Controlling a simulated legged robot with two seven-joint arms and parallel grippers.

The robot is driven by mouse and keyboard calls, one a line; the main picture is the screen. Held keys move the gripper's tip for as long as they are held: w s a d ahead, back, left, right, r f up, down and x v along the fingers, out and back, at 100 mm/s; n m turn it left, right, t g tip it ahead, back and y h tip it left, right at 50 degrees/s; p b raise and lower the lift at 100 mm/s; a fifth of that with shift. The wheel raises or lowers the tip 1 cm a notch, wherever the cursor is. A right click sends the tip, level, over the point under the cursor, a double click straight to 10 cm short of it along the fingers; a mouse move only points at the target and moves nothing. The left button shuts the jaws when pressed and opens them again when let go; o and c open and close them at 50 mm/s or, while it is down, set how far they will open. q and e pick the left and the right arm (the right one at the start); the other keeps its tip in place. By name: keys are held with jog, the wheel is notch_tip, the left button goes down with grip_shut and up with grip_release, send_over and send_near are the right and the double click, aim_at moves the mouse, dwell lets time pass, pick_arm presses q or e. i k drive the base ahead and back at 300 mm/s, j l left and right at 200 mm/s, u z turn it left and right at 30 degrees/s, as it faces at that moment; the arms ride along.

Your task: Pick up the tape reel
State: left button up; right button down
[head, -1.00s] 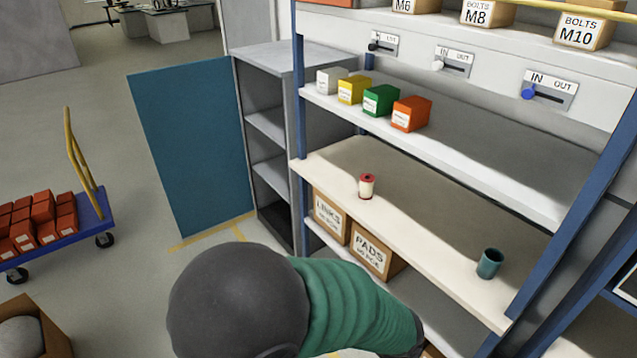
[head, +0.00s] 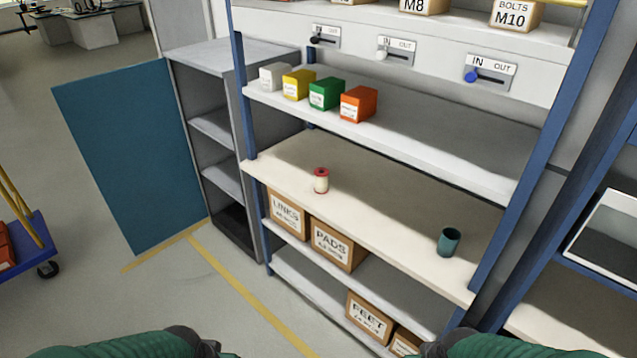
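The tape reel (head: 321,181) is a small upright spool with red ends and a cream middle. It stands on the beige middle shelf (head: 380,205) of the rack, near its front edge and left of centre. Nothing touches it. My two green arms show only at the bottom edge of the head view, one left of centre and one to the right. Both grippers are out of view, and the arms are well short of the reel.
A teal cup (head: 448,242) stands to the right on the same shelf. Coloured boxes (head: 326,93) line the shelf above; cardboard boxes (head: 332,243) sit below. A blue rack post (head: 242,95) stands at the left, beside an open grey cabinet (head: 215,135). A blue trolley (head: 30,240) is far left.

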aim_at(321, 174)
jog(key=i+j, duration=0.35)
jog(key=i+j+u, duration=0.15)
jog(key=i+j, duration=0.15)
jog(key=i, duration=0.2)
jog(key=i+j, duration=0.3)
jog(key=i+j+u, duration=0.1)
jog(key=i+j, duration=0.15)
jog(key=i, duration=0.3)
